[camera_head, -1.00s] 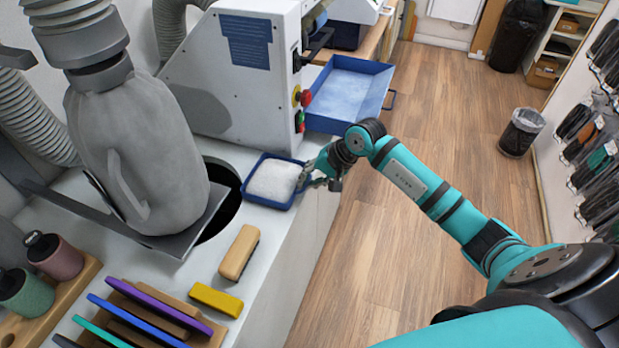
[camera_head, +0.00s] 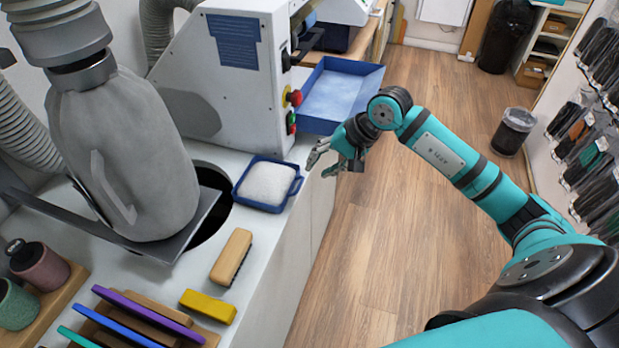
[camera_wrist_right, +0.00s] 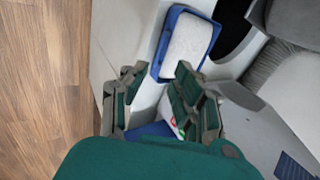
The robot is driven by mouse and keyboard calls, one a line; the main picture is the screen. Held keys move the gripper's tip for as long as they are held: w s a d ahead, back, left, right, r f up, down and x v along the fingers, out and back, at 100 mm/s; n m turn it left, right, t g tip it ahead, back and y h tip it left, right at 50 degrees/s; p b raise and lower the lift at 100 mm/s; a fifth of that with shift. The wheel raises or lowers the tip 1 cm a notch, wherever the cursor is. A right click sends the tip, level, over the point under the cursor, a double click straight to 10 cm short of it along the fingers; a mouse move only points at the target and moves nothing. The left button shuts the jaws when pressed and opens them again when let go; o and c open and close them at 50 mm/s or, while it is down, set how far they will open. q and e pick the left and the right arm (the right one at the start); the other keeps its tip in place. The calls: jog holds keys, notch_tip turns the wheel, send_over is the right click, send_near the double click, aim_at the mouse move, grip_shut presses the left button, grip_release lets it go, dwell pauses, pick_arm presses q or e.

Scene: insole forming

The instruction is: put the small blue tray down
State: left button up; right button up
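The small blue tray (camera_head: 240,197), filled with white material, sits on the light worktop between the round dark opening and the front edge. Its handle is on the right side. It also shows in the right wrist view (camera_wrist_right: 157,62), ahead of the fingers. My right gripper (camera_head: 322,162) is off to the right of the tray, apart from it, just beyond the worktop edge. In the right wrist view its two fingers (camera_wrist_right: 150,90) are spread with nothing between them. My left gripper is not in view.
A larger blue tray (camera_head: 372,82) stands beside the grey machine (camera_head: 190,95). A grey bag (camera_head: 130,165) hangs left of the small tray. A wooden brush (camera_head: 231,257) and a yellow block (camera_head: 208,306) lie nearer. Open wooden floor (camera_head: 400,230) is on the right.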

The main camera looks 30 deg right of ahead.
jog(key=shift+v, duration=1.6)
